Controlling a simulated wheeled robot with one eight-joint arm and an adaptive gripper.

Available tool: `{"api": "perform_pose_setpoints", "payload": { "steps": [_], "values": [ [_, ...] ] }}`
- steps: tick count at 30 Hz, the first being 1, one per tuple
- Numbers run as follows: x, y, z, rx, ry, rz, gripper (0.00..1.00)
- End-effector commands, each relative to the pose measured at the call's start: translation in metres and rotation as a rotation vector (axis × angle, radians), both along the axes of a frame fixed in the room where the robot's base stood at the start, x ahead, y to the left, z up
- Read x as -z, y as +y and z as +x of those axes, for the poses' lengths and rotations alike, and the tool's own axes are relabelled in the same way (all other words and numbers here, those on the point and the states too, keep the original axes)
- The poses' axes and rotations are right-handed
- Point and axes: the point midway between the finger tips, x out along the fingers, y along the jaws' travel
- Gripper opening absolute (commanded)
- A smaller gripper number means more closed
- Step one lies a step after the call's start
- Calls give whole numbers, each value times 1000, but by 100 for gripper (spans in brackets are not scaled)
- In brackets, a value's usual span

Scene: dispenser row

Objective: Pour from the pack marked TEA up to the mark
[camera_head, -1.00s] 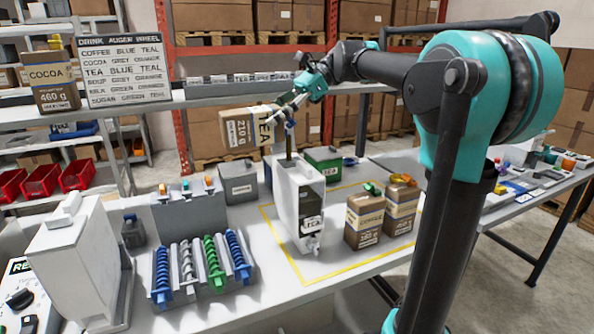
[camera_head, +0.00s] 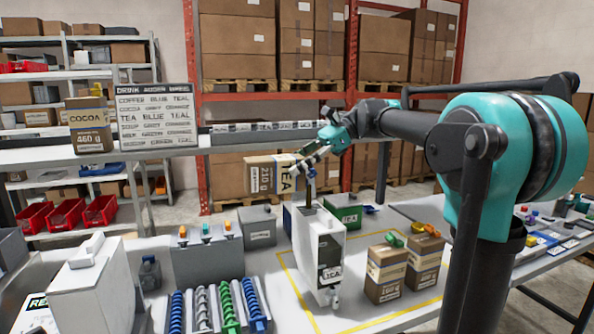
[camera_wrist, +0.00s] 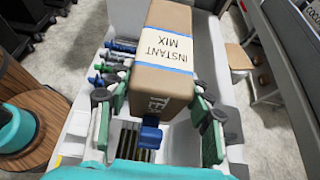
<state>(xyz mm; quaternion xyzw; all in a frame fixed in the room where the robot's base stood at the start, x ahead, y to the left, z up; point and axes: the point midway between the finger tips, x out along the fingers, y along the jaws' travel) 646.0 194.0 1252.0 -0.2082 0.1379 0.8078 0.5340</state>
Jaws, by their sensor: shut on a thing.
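The brown pack marked TEA (camera_head: 268,175) is tipped onto its side above the dispenser, its label reading 210 g. My gripper (camera_head: 308,160) is shut on this pack near its right end. The pack also shows in the wrist view (camera_wrist: 163,78) between my fingers, with an INSTANT MIX band and a blue part at its near end. The white dispenser (camera_head: 302,235) with a TEA tag stands upright below. A thin brown stream runs from the pack's right end down to the dispenser's top. The fill level and the mark cannot be made out.
Two brown packs (camera_head: 386,272) stand right of the dispenser inside a yellow outline. Blue, grey and green augers (camera_head: 226,305) lie in a rack at front left. A sign (camera_head: 155,116) lists drink, auger and wheel. A green box (camera_head: 345,216) stands behind the dispenser.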

Motion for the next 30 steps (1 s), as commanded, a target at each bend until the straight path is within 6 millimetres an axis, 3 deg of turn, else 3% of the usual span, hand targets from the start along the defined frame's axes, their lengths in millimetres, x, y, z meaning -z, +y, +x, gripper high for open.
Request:
{"api": "perform_pose_setpoints", "payload": {
  "steps": [30],
  "values": [
    [2, -2, 1, 1, 11, 28, 5]
  ]
}}
